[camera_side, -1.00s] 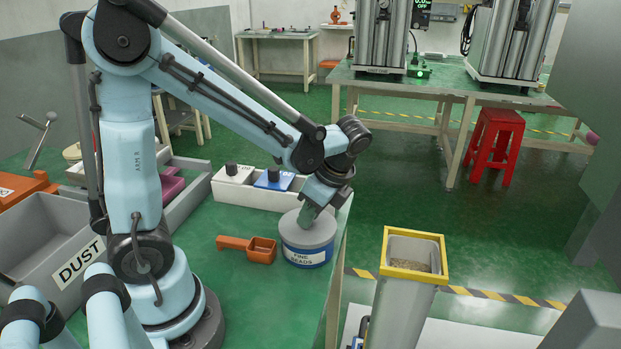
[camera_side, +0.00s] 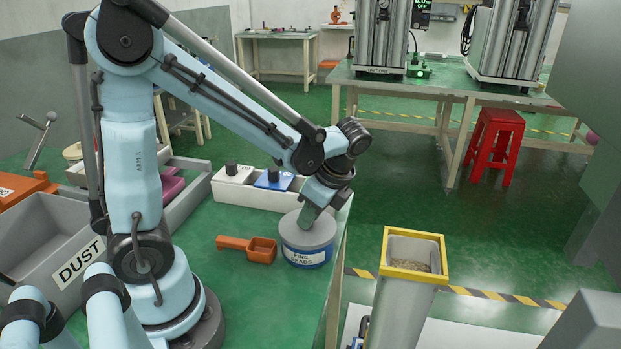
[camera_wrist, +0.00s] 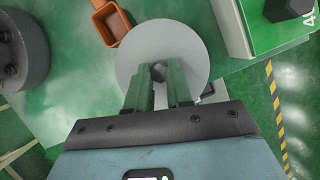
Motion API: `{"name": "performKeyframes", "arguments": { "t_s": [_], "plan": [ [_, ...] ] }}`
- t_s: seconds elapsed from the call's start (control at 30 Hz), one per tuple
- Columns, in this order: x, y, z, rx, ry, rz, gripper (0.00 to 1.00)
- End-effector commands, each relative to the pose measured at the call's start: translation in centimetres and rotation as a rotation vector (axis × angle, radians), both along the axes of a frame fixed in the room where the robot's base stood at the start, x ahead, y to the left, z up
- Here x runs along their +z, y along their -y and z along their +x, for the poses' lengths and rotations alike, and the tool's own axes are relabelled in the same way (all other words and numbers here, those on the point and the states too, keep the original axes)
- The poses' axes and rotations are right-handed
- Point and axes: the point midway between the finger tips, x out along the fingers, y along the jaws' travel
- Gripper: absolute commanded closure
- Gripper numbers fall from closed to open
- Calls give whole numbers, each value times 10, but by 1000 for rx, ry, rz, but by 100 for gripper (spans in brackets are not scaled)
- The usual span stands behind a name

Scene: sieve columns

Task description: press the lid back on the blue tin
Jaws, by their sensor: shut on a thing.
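The blue tin (camera_side: 306,259), with a white "FINE BEADS" label, stands upright on the green bench near its right edge. Its grey lid (camera_side: 292,234) sits flat over the top in the side view, and whether it is fully seated I cannot tell. In the wrist view the lid (camera_wrist: 190,52) is a pale grey disc that hides the tin. My gripper (camera_side: 308,213) is right above the lid, pointing down at a tilt. In the wrist view my gripper (camera_wrist: 160,75) has its two green fingers shut on the dark knob (camera_wrist: 157,72) at the lid's middle.
An orange scoop (camera_side: 258,249) lies just left of the tin. A white tray (camera_side: 232,191) with black-knobbed blocks stands behind. A grey DUST bin (camera_side: 45,240) is at left. A yellow-rimmed column (camera_side: 405,290) stands right, beyond the bench edge.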

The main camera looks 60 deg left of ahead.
Motion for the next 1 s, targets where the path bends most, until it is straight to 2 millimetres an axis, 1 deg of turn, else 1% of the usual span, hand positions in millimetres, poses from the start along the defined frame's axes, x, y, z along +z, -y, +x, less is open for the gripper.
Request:
{"name": "performKeyframes", "arguments": {
  "t_s": [1.0],
  "plan": [
    [-7,0,0,0,0,0,100]
  ]
}}
